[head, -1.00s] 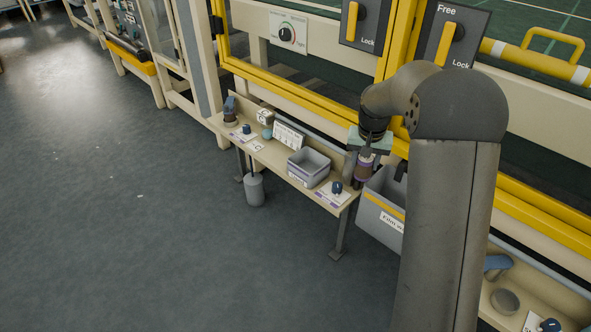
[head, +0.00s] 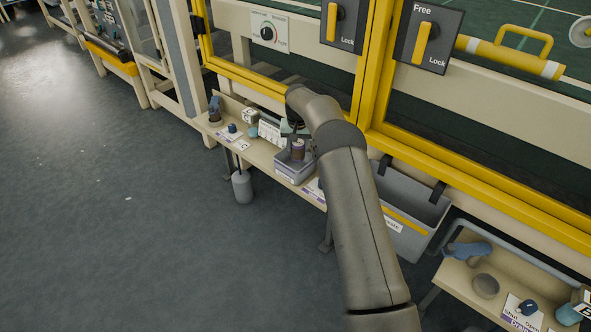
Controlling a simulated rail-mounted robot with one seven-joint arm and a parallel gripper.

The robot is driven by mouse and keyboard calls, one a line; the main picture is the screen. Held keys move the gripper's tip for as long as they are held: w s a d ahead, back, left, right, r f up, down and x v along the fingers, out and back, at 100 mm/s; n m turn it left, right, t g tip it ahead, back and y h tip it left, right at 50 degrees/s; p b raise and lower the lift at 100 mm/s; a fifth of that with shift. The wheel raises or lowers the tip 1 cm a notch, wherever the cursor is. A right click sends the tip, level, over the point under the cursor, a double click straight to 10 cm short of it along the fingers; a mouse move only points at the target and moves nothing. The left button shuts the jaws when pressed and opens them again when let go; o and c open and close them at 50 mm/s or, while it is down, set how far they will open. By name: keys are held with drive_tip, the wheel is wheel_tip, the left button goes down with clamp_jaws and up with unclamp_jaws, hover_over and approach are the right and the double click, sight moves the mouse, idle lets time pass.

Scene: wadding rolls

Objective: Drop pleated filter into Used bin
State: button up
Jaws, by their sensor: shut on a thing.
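The pleated filter (head: 298,150) is a small brown and purple cylinder, held upright. My gripper (head: 297,139) is shut on it, though its fingers are small and partly hidden by my arm. The filter shows in front of or above the opening of a small grey open bin (head: 283,166) on the low shelf; its exact height over the bin is hard to tell. The bin has a white label on its front, too small to read, so I cannot confirm that it is the Used bin. My arm hides what lies just right of it.
The low shelf (head: 262,152) carries a white box (head: 250,117), a teal round thing (head: 253,132) and a blue knob (head: 232,128). A large grey waste bin (head: 410,241) hangs to the right. Yellow-framed machine guarding (head: 374,75) rises behind.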

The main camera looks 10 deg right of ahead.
drive_tip(key=shift+f+b, duration=0.65)
drive_tip(key=shift+f, duration=0.9)
drive_tip(key=o, duration=1.1)
drive_tip(key=shift+c, duration=0.2)
wheel_tip(320, 180, up, 17)
drive_tip(key=s+p, duration=0.2)
drive_tip(key=p, duration=0.1)
drive_tip(key=shift+s+a+r+p, duration=0.15)
drive_tip(key=shift+s+a+p, duration=0.15)
drive_tip(key=shift+p, duration=0.05)
